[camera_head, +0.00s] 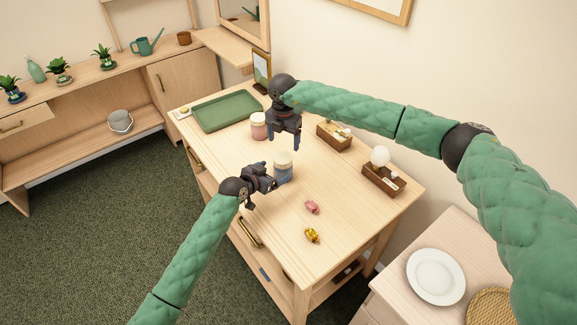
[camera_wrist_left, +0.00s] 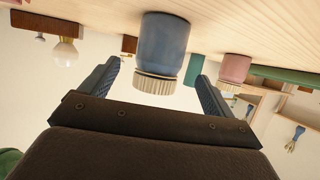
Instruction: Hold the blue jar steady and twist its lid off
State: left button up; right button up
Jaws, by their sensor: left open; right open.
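The blue jar (camera_head: 283,174) stands upright on the wooden table, with its pale lid (camera_head: 283,157) on top. In the left wrist view, which looks inverted, the blue jar (camera_wrist_left: 164,45) and its ribbed cream lid (camera_wrist_left: 155,83) appear between my left gripper's fingers. My left gripper (camera_head: 268,183) is open beside the jar, coming from the left; whether its fingers touch the jar cannot be told. My right gripper (camera_head: 284,143) is open and points down, just above and behind the lid, apparently not touching it.
A pink jar (camera_head: 258,126) stands behind, near a green tray (camera_head: 226,111). Two wooden boxes (camera_head: 334,136) (camera_head: 383,181) line the wall side, one by a round white bulb (camera_head: 380,156). A pink wrapped candy (camera_head: 312,207) and a yellow one (camera_head: 312,235) lie in front. The table front is otherwise clear.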

aim_at(277, 169)
pick_arm(q)
jog(key=shift+w+d+f, duration=0.1)
jog(key=shift+w+d, duration=0.3)
jog(key=shift+w, duration=0.1)
pick_arm(e)
jog(key=shift+s+a+r, duration=0.3)
jog(key=shift+s+r, duration=0.05)
pick_arm(q)
jog(key=x, duration=0.4)
jog(key=shift+w+d+f, duration=0.2)
jog(key=shift+w, duration=0.05)
pick_arm(e)
jog(key=shift+w+d+f, duration=0.2)
jog(key=shift+w+f, duration=0.05)
pick_arm(q)
jog(key=shift+w+d, duration=0.1)
jog(key=shift+w, duration=0.05)
pick_arm(e)
jog(key=shift+s+a+r, duration=0.2)
